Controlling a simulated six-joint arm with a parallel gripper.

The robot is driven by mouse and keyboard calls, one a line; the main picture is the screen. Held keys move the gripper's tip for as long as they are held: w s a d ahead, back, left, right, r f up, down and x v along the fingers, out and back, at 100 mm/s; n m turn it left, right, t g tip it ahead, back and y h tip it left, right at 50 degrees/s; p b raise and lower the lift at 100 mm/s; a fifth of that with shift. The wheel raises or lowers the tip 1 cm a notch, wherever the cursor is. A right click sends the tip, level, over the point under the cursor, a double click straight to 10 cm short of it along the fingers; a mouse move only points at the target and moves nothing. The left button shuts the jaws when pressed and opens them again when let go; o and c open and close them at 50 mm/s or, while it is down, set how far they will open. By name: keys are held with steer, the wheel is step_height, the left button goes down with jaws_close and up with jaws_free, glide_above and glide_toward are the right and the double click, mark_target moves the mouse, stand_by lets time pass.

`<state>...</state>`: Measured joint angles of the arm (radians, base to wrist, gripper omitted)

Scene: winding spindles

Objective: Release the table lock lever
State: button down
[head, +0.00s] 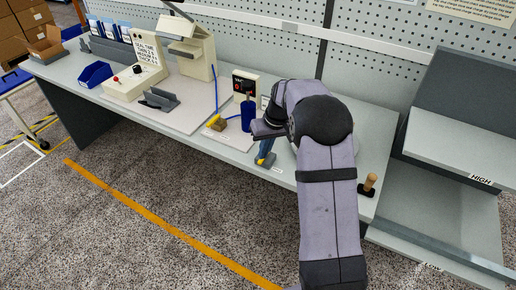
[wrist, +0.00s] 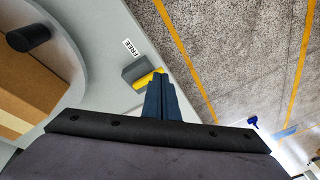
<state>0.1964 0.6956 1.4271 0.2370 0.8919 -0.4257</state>
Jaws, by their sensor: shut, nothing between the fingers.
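The table lock lever appears to be the small grey and yellow piece at the table's front edge (head: 260,162). It also shows in the wrist view as a grey block (wrist: 136,72) with a yellow part partly hidden by my fingers. A white label reading FREE (wrist: 131,48) lies on the table beside it. My gripper (head: 267,147) points down at this piece with its blue fingers shut and empty. In the wrist view the fingertips (wrist: 158,80) are right against or just above the yellow part; I cannot tell whether they touch.
A round grey plate (wrist: 72,75) carrying a brown box (wrist: 25,85) and a dark cylinder (wrist: 28,36) is close by. A wooden-handled stamp (head: 369,184) stands at the right end. A blue cylinder (head: 247,118) and red-button box (head: 246,86) stand left of my gripper. Floor beyond the front edge is open.

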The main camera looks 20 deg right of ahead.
steer(key=w+a+r+n, duration=0.1)
steer(key=w+r+n, duration=0.2)
steer(key=r+n, duration=0.3)
steer(key=shift+a+n+t+y, duration=0.3)
steer(key=shift+a+n+y, duration=0.1)
steer(key=shift+n, duration=0.6)
steer(key=shift+w, duration=0.1)
steer(key=p+x, duration=0.4)
steer(key=x, duration=0.6)
steer(key=shift+s+d+r+p, duration=0.2)
steer(key=shift+s+d+p, duration=0.75)
steer(key=shift+s+d, duration=0.15)
steer(key=shift+s+d+f, duration=0.15)
steer(key=shift+s+d, duration=0.1)
steer(key=shift+d, duration=0.05)
